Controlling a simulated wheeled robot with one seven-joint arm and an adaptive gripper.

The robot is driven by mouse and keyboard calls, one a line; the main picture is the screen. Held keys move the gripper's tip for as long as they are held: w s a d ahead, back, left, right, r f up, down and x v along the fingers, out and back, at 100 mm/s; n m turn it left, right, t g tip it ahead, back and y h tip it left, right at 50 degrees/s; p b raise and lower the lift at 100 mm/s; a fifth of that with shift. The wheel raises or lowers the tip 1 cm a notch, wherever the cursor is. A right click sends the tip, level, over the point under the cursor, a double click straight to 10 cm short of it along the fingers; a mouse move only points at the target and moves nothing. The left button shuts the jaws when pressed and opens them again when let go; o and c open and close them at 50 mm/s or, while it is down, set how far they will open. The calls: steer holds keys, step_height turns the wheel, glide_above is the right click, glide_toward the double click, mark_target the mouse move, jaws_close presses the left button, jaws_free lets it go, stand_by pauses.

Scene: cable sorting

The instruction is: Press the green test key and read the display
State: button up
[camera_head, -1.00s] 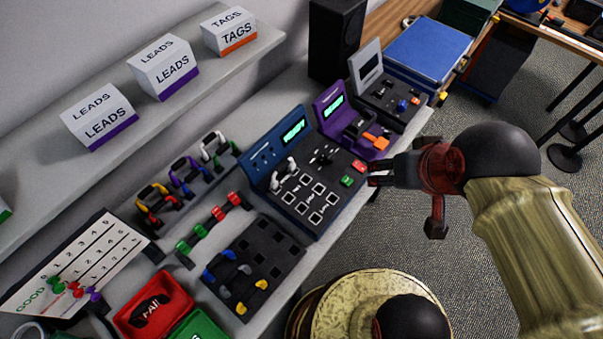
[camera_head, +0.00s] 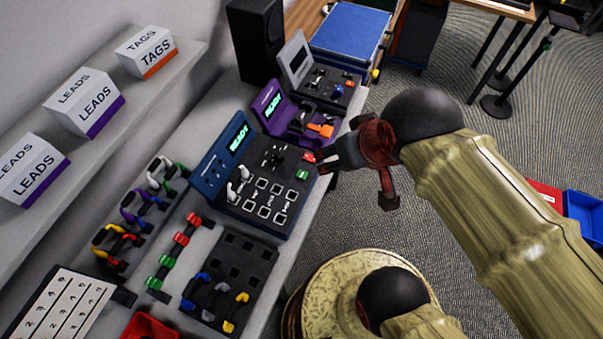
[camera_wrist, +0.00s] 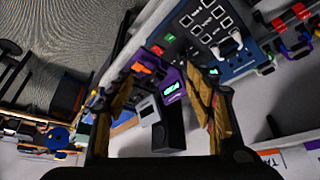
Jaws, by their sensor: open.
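The green test key (camera_head: 302,174) is a small green button on the right edge of the dark blue tester (camera_head: 207,177), beside a red key (camera_head: 309,157). The tester's upright display (camera_head: 238,139) is lit with green letters that seem to read READY; the display also shows in the wrist view (camera_wrist: 213,72). My gripper (camera_head: 328,160) is open and empty, just right of the keys. I see no clear contact with the green key.
A purple device (camera_head: 272,104) with a lit display and orange clip stands behind the tester. A grey device (camera_head: 299,57) and blue case (camera_head: 349,36) lie farther back. Colored leads (camera_head: 167,172) sit left, and a dark socketed block (camera_head: 240,255) in front.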

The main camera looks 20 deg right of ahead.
steer(key=shift+c, duration=1.2)
steer(key=c, duration=1.1)
jaws_close()
